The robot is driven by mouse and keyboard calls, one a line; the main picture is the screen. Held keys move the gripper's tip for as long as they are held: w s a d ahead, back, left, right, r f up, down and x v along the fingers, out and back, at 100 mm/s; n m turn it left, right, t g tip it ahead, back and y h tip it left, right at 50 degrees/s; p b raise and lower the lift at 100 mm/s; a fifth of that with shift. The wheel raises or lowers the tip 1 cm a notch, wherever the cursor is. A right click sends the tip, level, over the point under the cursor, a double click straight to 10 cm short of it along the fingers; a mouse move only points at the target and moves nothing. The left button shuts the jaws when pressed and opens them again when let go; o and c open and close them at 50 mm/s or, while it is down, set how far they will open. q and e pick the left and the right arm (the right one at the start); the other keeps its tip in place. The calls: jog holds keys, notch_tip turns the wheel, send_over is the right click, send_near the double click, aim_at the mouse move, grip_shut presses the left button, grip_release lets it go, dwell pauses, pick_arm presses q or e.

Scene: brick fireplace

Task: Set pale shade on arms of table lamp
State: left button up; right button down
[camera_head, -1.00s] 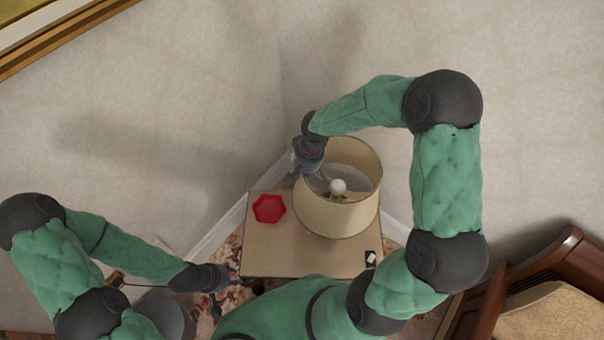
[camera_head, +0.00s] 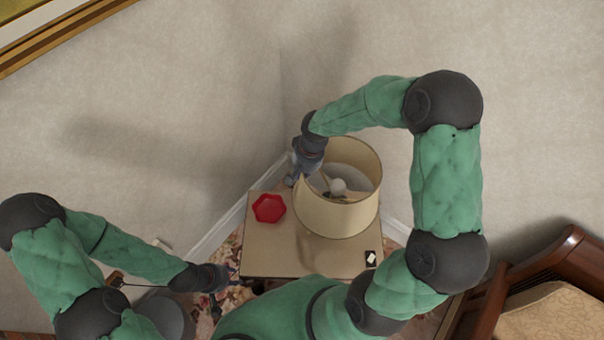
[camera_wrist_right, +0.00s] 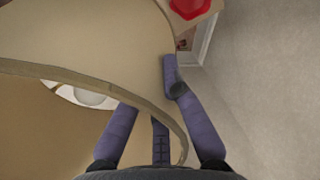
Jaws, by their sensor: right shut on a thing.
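The pale drum shade (camera_head: 338,218) is upright over the small table, around the lamp's white bulb (camera_head: 338,186). The table lamp's dark arms show just below the bulb; its base is hidden by the shade. I cannot tell whether the shade touches the arms. My right gripper (camera_head: 296,177) is shut on the shade's left wall at the rim. In the right wrist view, its fingers straddle the shade (camera_wrist_right: 120,45), and part of the bulb (camera_wrist_right: 90,97) shows inside. My left gripper (camera_head: 222,291) is low at the left, away from the shade; its jaws are too small to read.
The table (camera_head: 268,262) carries a red hexagonal dish (camera_head: 268,208) left of the shade and a small black-and-white item (camera_head: 371,258) at right. Walls meet close behind. A wooden armchair (camera_head: 545,290) stands at lower right.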

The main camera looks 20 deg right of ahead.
pick_arm(q)
jog(key=shift+f, duration=0.1)
pick_arm(e)
jog(key=shift+f, duration=0.1)
jog(key=c, duration=1.3)
grip_release()
notch_tip(320, 180, up, 12)
jog(key=d, duration=0.1)
jog(key=shift+s+d, duration=0.4)
jog(key=shift+f, duration=0.1)
pick_arm(q)
jog(key=o, duration=0.5)
jog(key=shift+o, duration=0.2)
